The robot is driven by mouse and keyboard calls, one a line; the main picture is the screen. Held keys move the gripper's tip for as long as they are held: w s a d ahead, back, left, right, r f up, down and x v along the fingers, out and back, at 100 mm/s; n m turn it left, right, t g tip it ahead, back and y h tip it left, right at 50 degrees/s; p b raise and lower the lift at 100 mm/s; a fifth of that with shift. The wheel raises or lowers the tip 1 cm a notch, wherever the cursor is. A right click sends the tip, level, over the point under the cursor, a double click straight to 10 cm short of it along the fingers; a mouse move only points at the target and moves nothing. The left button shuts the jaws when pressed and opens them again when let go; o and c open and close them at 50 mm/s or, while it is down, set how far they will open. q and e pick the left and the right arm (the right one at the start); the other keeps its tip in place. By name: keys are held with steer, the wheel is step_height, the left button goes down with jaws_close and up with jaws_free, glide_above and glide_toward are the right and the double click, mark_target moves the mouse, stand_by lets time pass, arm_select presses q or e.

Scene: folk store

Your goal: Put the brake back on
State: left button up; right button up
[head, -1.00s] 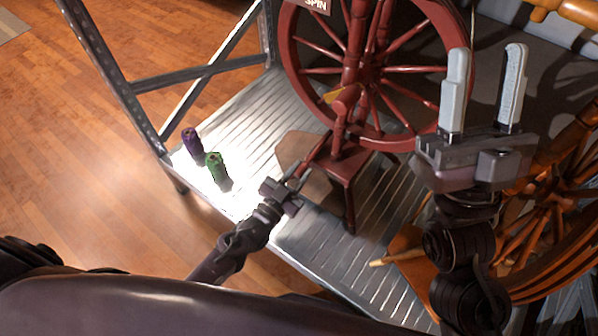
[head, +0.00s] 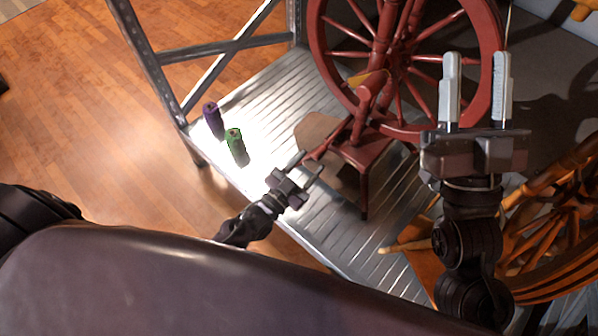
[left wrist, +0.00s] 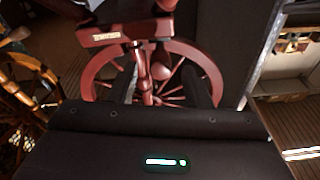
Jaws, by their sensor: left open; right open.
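A red spinning wheel (head: 400,130) stands on the ribbed metal shelf. A small tan wooden piece (head: 368,77) shows in front of its rim. I cannot tell which part is the brake. My left gripper (head: 311,162) is open and empty, low at the shelf's front edge, near the wheel's brown treadle board (head: 318,130). My right gripper (head: 476,62) is open with pale fingers pointing up, and hides part of the wheel's right side. In the left wrist view the red wheel (left wrist: 205,72) is ahead, between and behind dark fingers, with a small sign (left wrist: 105,36) above it.
A purple spool (head: 213,120) and a green spool (head: 236,147) stand on the shelf's left end (head: 262,100). A metal frame post (head: 150,65) rises there. An orange-brown wooden wheel (head: 550,220) stands at the right. Open wooden floor (head: 100,130) lies to the left.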

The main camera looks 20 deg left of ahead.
arm_select(q)
steer(key=v, duration=0.4)
arm_select(e)
steer(key=f+g, duration=0.1)
steer(key=w+f+g, duration=0.1)
steer(key=f, duration=0.1)
steer(key=w+a+f+g+h, duration=0.1)
steer(key=f, duration=0.1)
steer(key=shift+w+a, duration=0.1)
steer(key=shift+w, duration=0.1)
